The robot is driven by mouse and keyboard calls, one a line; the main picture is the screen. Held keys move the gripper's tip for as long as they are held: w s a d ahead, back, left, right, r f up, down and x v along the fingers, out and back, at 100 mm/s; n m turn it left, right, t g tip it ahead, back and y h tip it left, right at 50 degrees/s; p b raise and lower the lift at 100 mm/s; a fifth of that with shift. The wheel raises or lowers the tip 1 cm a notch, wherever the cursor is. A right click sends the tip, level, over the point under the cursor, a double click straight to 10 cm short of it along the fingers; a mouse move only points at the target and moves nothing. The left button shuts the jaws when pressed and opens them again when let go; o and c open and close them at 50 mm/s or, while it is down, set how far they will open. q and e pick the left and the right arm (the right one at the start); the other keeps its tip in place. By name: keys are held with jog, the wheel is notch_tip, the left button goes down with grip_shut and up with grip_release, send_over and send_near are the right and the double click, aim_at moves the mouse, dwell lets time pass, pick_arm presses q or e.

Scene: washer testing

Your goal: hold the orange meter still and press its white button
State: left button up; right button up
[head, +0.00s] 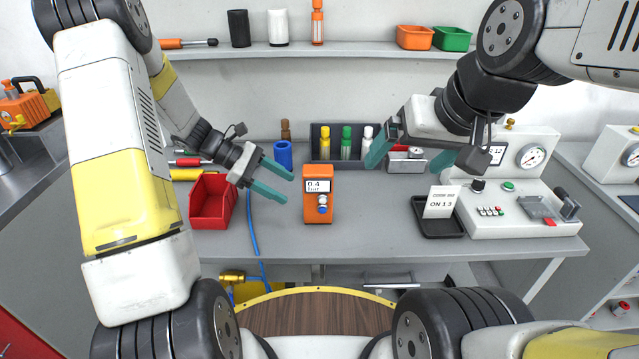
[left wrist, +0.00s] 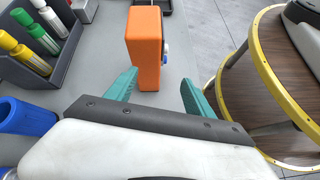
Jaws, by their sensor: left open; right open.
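The orange meter (head: 318,213) stands upright on the grey table, with a display reading 0.4 bar. Below the display is a small blue and white knob or button (head: 322,203); I cannot tell its exact form. My left gripper (head: 278,180) is open and empty, left of the meter and apart from it. In the left wrist view the meter (left wrist: 144,50) stands ahead of the two spread teal fingers (left wrist: 157,95), roughly between their lines. My right gripper (head: 418,155) is open above the table, to the right of the meter and higher, with its fingers spread wide.
A red bin (head: 212,204) and blue tube lie left of the meter. A blue cup (head: 283,155) and dark rack (head: 342,135) with markers stand behind it. A black tray (head: 438,229) with a card and a white gauge console (head: 520,190) stand right. The table's front edge is close.

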aim_at(314, 208)
pick_arm(q)
jog(key=f, duration=0.1)
jog(key=w+f+n, duration=0.1)
jog(key=f, duration=0.1)
jog(key=w+f+n+h, duration=0.1)
jog(key=shift+a+f, duration=0.1)
jog(key=shift+f, duration=0.25)
jog(key=shift+w+f+n+t, duration=0.1)
jog(key=shift+f+n+t, duration=0.2)
jog(key=shift+f+n, duration=0.15)
jog(key=x, duration=1)
jog(key=shift+r, duration=0.3)
jog(key=c, duration=0.8)
pick_arm(e)
grip_shut()
jog(key=shift+f, duration=0.1)
